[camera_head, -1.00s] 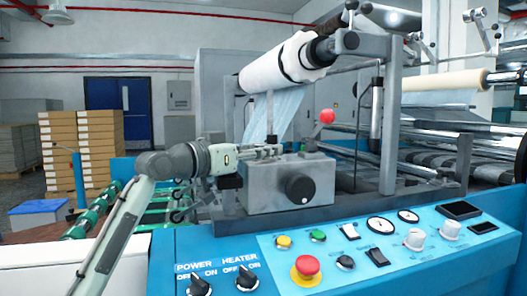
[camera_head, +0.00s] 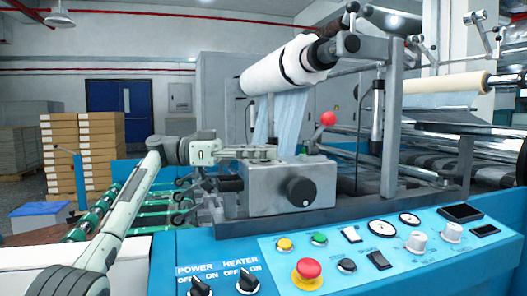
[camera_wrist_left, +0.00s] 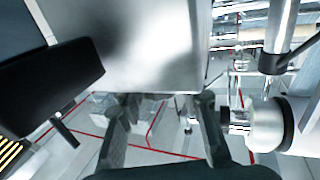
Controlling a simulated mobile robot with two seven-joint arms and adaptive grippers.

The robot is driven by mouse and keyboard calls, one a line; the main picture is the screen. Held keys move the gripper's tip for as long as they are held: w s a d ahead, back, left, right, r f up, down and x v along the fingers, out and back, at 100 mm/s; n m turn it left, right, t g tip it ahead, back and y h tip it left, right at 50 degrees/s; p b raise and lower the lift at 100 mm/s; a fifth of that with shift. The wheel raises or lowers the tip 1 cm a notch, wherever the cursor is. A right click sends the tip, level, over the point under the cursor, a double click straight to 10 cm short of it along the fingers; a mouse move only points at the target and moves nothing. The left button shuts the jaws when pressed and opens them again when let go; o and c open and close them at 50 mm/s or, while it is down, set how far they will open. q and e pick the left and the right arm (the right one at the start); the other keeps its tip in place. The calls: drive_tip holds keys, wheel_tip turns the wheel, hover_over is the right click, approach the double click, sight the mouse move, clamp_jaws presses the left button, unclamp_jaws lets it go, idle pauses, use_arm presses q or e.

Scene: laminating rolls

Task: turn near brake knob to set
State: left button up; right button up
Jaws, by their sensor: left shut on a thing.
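A grey metal box (camera_head: 270,186) stands on the machine frame. A round black knob (camera_head: 301,191) is on its front face, and a black knob-like part (camera_head: 228,184) sticks out at its left. I cannot tell which is the near brake knob. My left gripper (camera_head: 276,152) reaches in from the left at the box's top edge, apart from the front knob. In the left wrist view its fingers (camera_wrist_left: 165,117) stand apart by the box's edge (camera_wrist_left: 150,50), with a black part (camera_wrist_left: 50,85) at left. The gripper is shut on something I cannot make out. My right gripper is out of view.
A red ball-ended lever (camera_head: 328,119) stands behind the box. A white film roll (camera_head: 285,68) hangs above, with film running down. The blue control panel (camera_head: 400,262), with switches and a red stop button (camera_head: 307,270), lies in front. Stacked boxes (camera_head: 98,150) stand at left.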

use_arm(q)
drive_tip(key=shift+f+m+g, duration=0.15)
drive_tip(key=shift+m+g, duration=0.55)
drive_tip(key=shift+g, duration=0.4)
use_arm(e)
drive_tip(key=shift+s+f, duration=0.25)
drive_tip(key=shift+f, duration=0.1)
use_arm(q)
drive_tip(key=o, duration=1.2)
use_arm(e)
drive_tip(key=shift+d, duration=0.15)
use_arm(q)
drive_tip(key=shift+n+t, duration=0.4)
drive_tip(key=shift+t, duration=0.2)
